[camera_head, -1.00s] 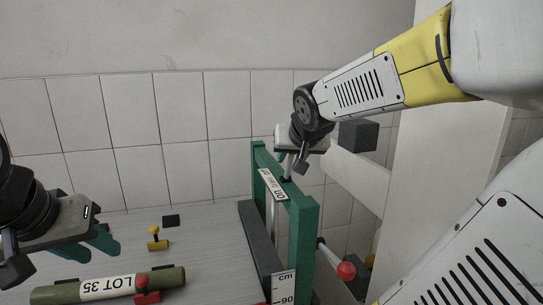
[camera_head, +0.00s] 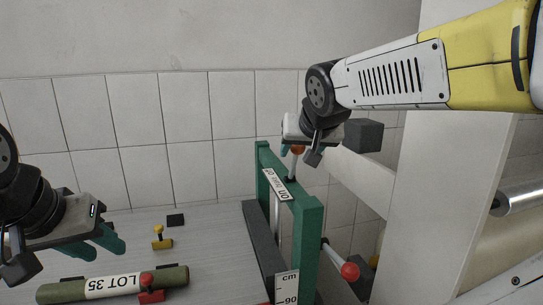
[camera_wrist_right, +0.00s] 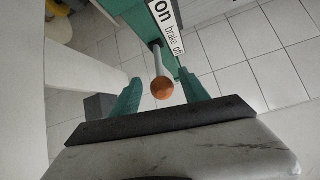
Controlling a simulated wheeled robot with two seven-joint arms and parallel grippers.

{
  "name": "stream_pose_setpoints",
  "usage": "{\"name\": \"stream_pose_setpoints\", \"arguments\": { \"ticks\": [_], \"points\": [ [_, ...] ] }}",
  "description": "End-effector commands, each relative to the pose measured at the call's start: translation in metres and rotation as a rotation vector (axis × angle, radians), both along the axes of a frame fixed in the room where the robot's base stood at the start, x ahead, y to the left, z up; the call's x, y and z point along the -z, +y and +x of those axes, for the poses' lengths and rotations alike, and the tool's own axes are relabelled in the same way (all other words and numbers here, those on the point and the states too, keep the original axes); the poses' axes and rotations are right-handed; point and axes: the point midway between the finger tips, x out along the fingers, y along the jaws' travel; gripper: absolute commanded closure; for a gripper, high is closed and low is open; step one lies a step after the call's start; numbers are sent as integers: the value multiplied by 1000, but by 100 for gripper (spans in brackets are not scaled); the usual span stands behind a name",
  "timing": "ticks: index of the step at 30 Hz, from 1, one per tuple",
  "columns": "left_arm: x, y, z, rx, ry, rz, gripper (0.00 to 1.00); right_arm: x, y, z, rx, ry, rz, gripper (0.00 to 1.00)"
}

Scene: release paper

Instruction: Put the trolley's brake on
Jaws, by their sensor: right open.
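The brake lever is a metal rod (camera_wrist_right: 157,62) with an orange-brown ball knob (camera_wrist_right: 161,90), beside a white "on brake off" label (camera_wrist_right: 169,27) on the green trolley frame (camera_head: 308,215). The lever's exact setting is hard to tell. My left gripper (camera_head: 102,243) is at the left, above the grey top; its opening is unclear.
A red-ended rod (camera_head: 349,271) sticks out right of the frame. A pale post (camera_head: 405,160) stands at right.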

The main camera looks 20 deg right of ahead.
Motion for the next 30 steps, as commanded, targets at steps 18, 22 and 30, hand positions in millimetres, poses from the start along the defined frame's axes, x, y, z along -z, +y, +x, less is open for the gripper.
{"name": "stream_pose_setpoints", "arguments": {
  "ticks": [18,22,30],
  "points": [
    [0,0,0,0,0,0,64,-17,7,-26,-6,9,2,47],
    [0,0,0,0,0,0,64,11,33,-42,-84,83,20,47],
    [0,0,0,0,0,0,64,82,107,-101,-333,283,84,47]
  ]
}}
